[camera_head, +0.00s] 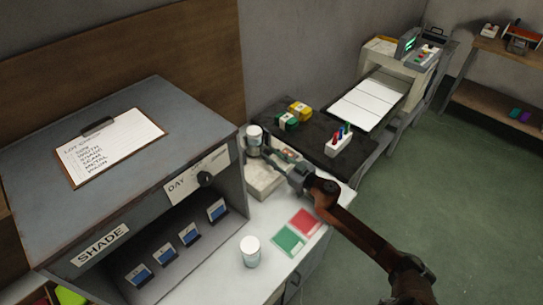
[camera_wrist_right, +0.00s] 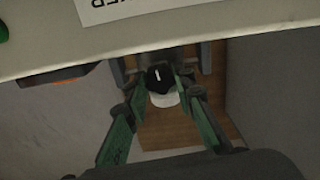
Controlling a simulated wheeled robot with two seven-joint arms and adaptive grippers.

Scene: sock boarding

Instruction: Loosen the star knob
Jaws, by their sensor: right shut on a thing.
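The star knob (camera_wrist_right: 160,76) shows in the right wrist view as a small black knob with a white mark, with a pale round part just below it. My right gripper (camera_wrist_right: 161,90) has its green-sided fingers on either side of the knob and is shut on it. In the head view my right gripper (camera_head: 271,154) reaches in from the lower right to the pale device (camera_head: 263,184) on the white counter. The knob is too small and too covered by the gripper to make out there. My left gripper is not in view.
A white-lidded jar (camera_head: 254,135) stands close behind my right gripper. Another white jar (camera_head: 250,251) and green (camera_head: 289,241) and red (camera_head: 305,222) cards are in front. A grey shade cabinet (camera_head: 110,190) stands left. A dark table (camera_head: 318,123) holds small boxes and markers.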

